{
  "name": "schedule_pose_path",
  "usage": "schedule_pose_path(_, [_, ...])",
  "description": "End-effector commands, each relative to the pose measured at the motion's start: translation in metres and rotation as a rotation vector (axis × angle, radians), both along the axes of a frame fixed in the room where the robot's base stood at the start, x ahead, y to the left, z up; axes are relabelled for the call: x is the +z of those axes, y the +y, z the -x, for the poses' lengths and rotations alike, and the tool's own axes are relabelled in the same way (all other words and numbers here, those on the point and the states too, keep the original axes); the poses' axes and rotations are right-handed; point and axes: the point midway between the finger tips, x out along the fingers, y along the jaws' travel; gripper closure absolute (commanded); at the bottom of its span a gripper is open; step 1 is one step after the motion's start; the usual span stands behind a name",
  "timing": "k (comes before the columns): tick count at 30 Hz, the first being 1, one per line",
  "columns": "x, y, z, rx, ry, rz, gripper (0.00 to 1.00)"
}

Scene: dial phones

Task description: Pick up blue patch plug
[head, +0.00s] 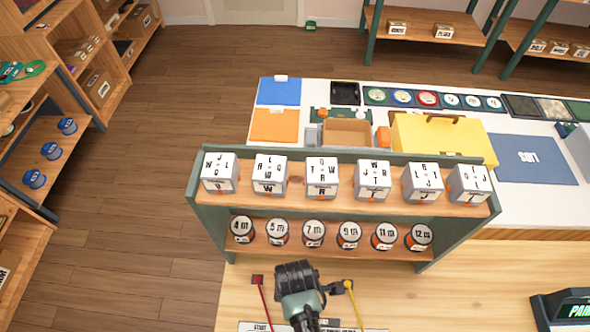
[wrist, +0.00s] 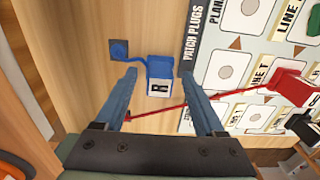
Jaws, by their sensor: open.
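The blue patch plug (wrist: 160,80) is a small blue block with a letter R label, lying on the wooden surface in the wrist view. A short blue cord joins it to a blue square socket piece (wrist: 120,50). My gripper (wrist: 159,73) is open, with one finger to the left of the plug and one to the right. Whether the fingers touch it or are still above it, I cannot tell. In the head view my gripper (head: 297,275) is over the front counter, and the blue plug is hidden there.
A patch board (wrist: 230,70) with printed sockets lies right of the plug. A red plug (wrist: 290,88) sits on it, its red cord crossing below the blue plug. A black plug (wrist: 304,126) is nearby. A two-tier shelf (head: 340,205) of cubes and spools stands beyond my gripper.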

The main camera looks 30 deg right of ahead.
Motion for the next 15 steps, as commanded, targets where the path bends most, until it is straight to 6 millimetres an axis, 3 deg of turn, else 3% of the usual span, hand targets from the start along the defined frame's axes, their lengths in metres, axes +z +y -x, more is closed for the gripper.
schedule_pose_path(10, [-0.0075,-0.0003,-0.0001,0.0,-0.002,0.001,0.29])
schedule_pose_path(15, [-0.0074,-0.0003,0.0,0.0,-0.001,0.001,0.59])
